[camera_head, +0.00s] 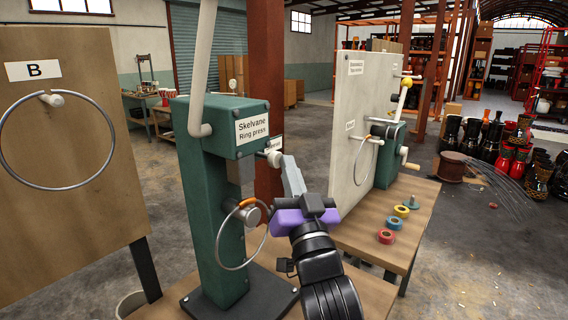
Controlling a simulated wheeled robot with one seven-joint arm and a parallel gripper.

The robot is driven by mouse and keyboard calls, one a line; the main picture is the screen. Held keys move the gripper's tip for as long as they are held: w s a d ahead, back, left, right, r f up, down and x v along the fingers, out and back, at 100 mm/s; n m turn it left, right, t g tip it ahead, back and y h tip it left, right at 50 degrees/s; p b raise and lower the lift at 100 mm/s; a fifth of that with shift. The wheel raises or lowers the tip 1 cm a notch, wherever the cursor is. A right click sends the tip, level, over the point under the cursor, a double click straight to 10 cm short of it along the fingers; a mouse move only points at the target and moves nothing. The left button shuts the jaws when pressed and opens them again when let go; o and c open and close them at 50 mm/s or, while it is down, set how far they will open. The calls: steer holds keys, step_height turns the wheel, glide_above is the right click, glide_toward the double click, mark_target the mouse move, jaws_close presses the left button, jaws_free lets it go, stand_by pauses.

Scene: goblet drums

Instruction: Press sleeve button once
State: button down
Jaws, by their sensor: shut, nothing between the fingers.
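The green ring press (215,190) stands on a dark base and bears a label reading "Skelvane Ring press" (252,128). My gripper (281,160), grey fingers with purple parts behind, is shut and empty. Its tips are at the knob; I cannot tell if they touch. A metal ring (219,253) with an orange band hangs at a round boss on the press front.
A wooden board marked B (70,190) with a large ring is at left. At right, a white panel (358,100) with a crank and green unit stands on a wooden table (405,225) with coloured rolls. A grey lever (204,60) rises from the press. Drums stand far right.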

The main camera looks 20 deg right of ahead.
steer(key=shift+s, duration=0.1)
steer(key=shift+s+d+p, duration=0.7)
steer(key=shift+s+p, duration=0.05)
steer(key=shift+s, duration=0.2)
steer(key=shift+d, duration=0.1)
steer(key=s+d+p, duration=0.1)
steer(key=s+p, duration=0.1)
steer(key=s+d+p, duration=0.1)
steer(key=s+p, duration=0.1)
steer(key=shift+d, duration=0.4)
stand_by(0.5)
